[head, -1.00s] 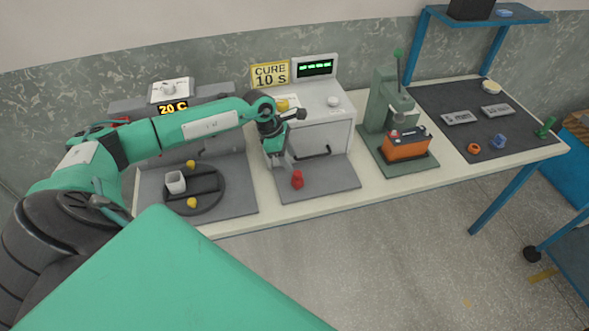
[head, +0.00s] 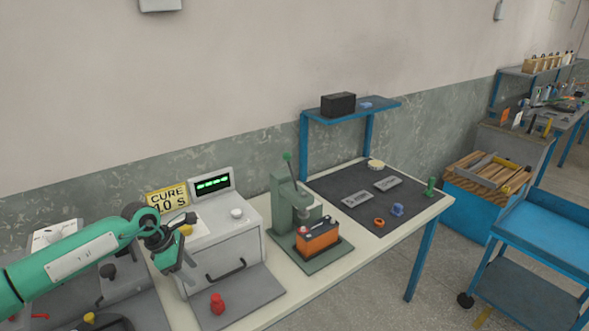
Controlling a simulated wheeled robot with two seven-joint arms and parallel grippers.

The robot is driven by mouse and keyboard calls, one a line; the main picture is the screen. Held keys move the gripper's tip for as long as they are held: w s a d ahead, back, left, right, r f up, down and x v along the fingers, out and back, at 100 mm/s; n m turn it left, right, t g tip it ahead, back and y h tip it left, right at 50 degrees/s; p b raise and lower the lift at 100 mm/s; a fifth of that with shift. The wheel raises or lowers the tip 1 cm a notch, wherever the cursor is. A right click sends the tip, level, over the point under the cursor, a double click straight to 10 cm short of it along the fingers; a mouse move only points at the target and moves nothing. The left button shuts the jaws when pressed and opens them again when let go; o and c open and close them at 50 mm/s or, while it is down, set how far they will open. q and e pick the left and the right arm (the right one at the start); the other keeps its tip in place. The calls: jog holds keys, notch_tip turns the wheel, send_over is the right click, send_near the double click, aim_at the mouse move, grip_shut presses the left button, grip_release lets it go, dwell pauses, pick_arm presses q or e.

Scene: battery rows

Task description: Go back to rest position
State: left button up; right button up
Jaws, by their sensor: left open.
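My left arm comes in from the left with green links. My left gripper (head: 184,272) is open and empty, in front of the left side of the grey curing oven (head: 222,250). It hangs pointing down, apart from the red knob-like piece (head: 217,304) on the dark mat in front of the oven. The oven's door looks closed, with a dark handle low on it. My right gripper is not in view.
The workbench (head: 275,315) also holds a green press (head: 286,203) with an orange and black battery (head: 318,238), and a dark mat (head: 345,184) with small parts. A blue shelf (head: 350,112) rises behind. A blue cart (head: 530,285) stands right.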

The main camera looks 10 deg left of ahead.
pick_arm(q)
jog(key=d+r+n+t+h, duration=0.25)
jog(key=d+h, duration=0.45)
jog(key=d, duration=1.1)
jog(key=d+r+n+t+h, duration=0.1)
jog(key=d+r+n+t, duration=0.55)
jog(key=n+t, duration=0.75)
jog(key=s+a+f+n+g+y, duration=0.2)
jog(key=s+a+f+n+y, duration=0.4)
jog(key=n, duration=0.6)
jog(key=s+a+f+n+g+y, duration=0.3)
jog(key=f+n+y, duration=0.3)
jog(key=n, duration=0.5)
jog(key=s+d+f+n+g, duration=0.1)
jog(key=s+f+n+g, duration=0.35)
jog(key=s, duration=0.55)
jog(key=s+d+f+n+g, duration=0.25)
jog(key=s+g, duration=0.25)
jog(key=s, duration=0.5)
notch_tip(320, 180, down, 32)
jog(key=g, duration=0.2)
jog(key=s+a+f, duration=0.2)
jog(key=s+f, duration=0.7)
jog(key=s, duration=0.1)
jog(key=s+a+f+g, duration=0.1)
jog(key=s+a+f, duration=0.1)
jog(key=s+f, duration=0.7)
jog(key=shift+s+a+f, duration=0.2)
jog(key=shift+s+f, duration=0.15)
jog(key=shift+f, duration=0.35)
